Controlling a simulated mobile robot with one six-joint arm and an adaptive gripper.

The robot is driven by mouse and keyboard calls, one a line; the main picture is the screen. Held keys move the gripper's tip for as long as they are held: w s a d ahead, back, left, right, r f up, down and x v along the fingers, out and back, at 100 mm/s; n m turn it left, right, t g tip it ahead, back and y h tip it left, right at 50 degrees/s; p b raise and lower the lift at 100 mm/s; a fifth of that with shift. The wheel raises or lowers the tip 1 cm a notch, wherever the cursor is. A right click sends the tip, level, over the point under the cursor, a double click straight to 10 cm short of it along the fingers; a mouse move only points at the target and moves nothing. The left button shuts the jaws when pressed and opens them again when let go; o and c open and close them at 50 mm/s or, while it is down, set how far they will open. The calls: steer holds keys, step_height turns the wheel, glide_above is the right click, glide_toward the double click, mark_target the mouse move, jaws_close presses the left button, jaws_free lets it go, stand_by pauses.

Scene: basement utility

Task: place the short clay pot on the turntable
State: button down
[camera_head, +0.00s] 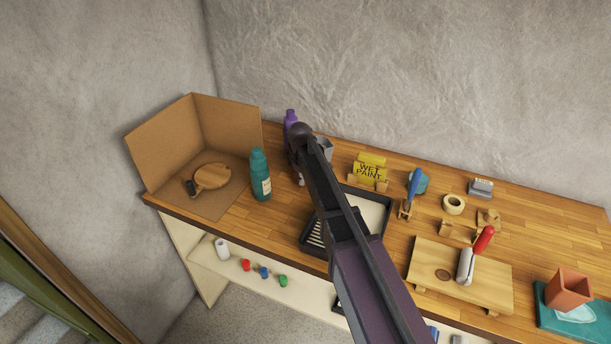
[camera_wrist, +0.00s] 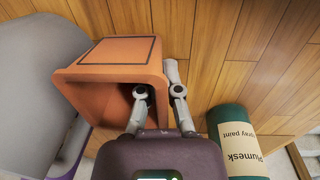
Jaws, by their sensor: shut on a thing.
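My gripper (camera_wrist: 158,98) is shut on the wall of an orange clay pot (camera_wrist: 92,88), with one finger inside the square mouth and one outside. The task's short pot appears to be this one; its height is hard to judge. The turntable (camera_head: 213,176), a round wooden disc, sits bare inside the cardboard booth at the bench's left end. Another square clay pot (camera_head: 569,289) stands on a teal tray at the far right.
A teal spray paint bottle (camera_head: 260,175) stands just right of the booth (camera_head: 190,138); it also shows beside my gripper in the wrist view (camera_wrist: 237,142). A black paint tray (camera_head: 311,236) lies under my arm.

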steer(key=shift+r, duration=0.1)
step_height(320, 180, up, 18)
steer(key=p, duration=1.8)
stand_by(0.5)
